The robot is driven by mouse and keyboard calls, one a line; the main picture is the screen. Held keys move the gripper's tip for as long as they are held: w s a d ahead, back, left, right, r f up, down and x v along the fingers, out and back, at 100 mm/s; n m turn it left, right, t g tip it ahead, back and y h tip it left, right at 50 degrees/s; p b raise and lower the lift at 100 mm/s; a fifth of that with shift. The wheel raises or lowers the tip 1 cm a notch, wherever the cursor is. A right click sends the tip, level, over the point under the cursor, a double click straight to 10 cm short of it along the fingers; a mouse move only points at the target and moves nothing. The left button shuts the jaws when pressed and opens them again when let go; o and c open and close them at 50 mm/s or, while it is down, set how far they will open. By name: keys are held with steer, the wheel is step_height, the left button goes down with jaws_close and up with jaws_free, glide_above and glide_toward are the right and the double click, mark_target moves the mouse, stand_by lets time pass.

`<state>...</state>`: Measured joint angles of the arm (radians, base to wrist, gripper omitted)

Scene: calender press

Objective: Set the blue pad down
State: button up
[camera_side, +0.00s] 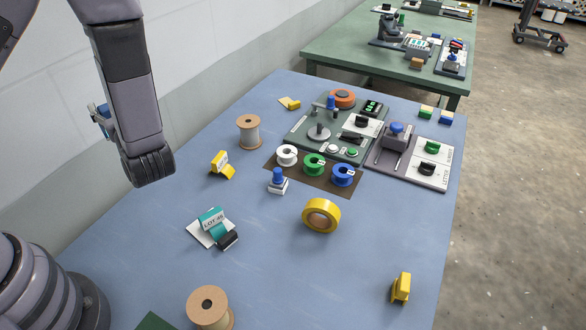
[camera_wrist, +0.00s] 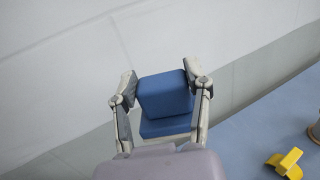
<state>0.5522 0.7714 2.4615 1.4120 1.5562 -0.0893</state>
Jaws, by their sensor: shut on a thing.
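The blue pad (camera_wrist: 165,93) shows in the wrist view as a blue block with a second blue part below it. My gripper (camera_wrist: 160,88) is shut on it, with one finger at each side. A pale wall fills much of the view behind the pad. In the side view, my gripper (camera_side: 101,112) is at the upper left, mostly hidden behind my arm. A bit of blue (camera_side: 104,124) shows there, held high near the wall and apart from the blue table (camera_side: 270,260).
Several items stand on the table: a yellow tape roll (camera_side: 321,216), a teal LOT 45 piece (camera_side: 212,222), a blue-and-white stamp (camera_side: 277,181), three spools on a brown mat (camera_side: 337,188) and a green press board (camera_side: 300,130). The front right is mostly clear.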

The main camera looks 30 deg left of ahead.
step_height(320, 180, down, 23)
steer(key=shift+r, duration=0.1)
stand_by(0.4)
steer(key=shift+f, duration=0.6)
stand_by(0.3)
steer(key=o, duration=1.2)
steer(key=shift+o, duration=0.2)
